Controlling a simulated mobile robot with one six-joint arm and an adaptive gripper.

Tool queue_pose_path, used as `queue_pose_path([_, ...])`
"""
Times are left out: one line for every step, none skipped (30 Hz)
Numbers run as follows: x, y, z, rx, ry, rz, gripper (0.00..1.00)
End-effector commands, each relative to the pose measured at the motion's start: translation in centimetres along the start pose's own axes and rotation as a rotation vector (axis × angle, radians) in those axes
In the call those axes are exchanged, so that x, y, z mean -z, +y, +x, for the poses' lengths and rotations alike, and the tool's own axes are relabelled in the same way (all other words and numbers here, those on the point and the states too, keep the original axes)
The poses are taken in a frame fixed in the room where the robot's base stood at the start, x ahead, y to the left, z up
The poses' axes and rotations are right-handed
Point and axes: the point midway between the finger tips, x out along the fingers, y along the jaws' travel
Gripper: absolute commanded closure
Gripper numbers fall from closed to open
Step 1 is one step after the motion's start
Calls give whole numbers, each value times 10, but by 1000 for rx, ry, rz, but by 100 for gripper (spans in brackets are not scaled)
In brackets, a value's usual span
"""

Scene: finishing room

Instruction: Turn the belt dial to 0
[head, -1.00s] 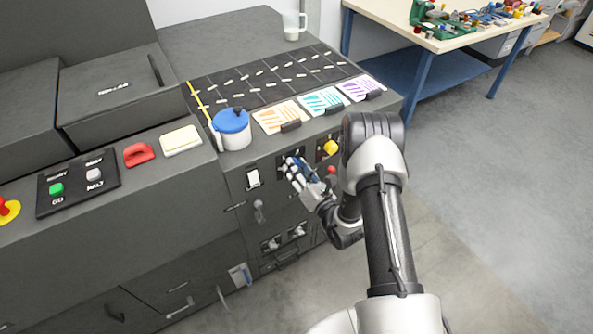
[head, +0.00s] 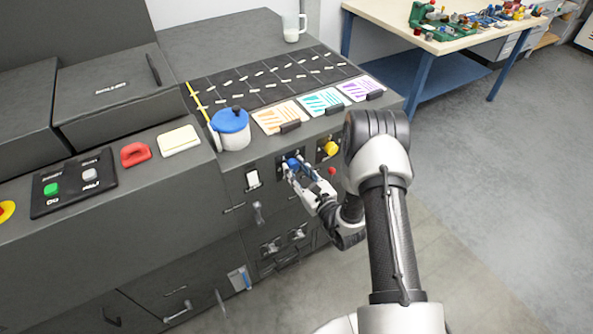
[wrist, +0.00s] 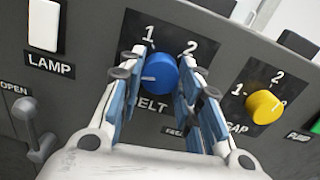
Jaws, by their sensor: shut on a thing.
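The belt dial is a round blue knob (wrist: 159,71) on a black plate marked BELT, in the middle of the wrist view. Its white pointer line points left, below the printed 1; a 2 is printed at upper right. No 0 is visible; the left finger covers part of the plate. My gripper (wrist: 158,78) has one blue-padded finger on each side of the knob and is shut on it. In the head view the blue dial (head: 293,163) shows at the tips of my gripper (head: 298,171), on the machine's front face.
A yellow GAP dial (wrist: 265,106) is close on the right. A white LAMP switch (wrist: 44,25) and a grey OPEN lever (wrist: 25,110) are on the left. A small red button (head: 332,171) is right of the belt dial. A blue-lidded pot (head: 231,130) stands above on the machine top.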

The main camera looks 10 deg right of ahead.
Motion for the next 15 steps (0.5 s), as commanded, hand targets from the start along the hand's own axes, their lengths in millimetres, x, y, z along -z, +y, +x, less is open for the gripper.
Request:
queue_pose_path([0,0,0,0,-1,-7,92])
queue_pose_path([0,0,0,0,-1,-11,92])
queue_pose_path([0,0,0,0,-1,-14,92])
queue_pose_path([0,0,0,0,-1,-16,92])
queue_pose_path([0,0,0,0,0,-17,92])
queue_pose_path([0,0,0,0,0,-18,92])
queue_pose_path([0,0,0,0,0,-19,92])
queue_pose_path([0,0,0,0,0,-19,92])
queue_pose_path([0,0,0,0,0,-19,92])
queue_pose_path([0,0,0,0,0,-19,92])
queue_pose_path([0,0,0,0,0,-18,92])
queue_pose_path([0,0,0,0,0,-18,92])
queue_pose_path([0,0,0,0,-1,-18,92])
queue_pose_path([0,0,0,0,-1,-18,92])
queue_pose_path([0,0,0,0,-1,-18,68])
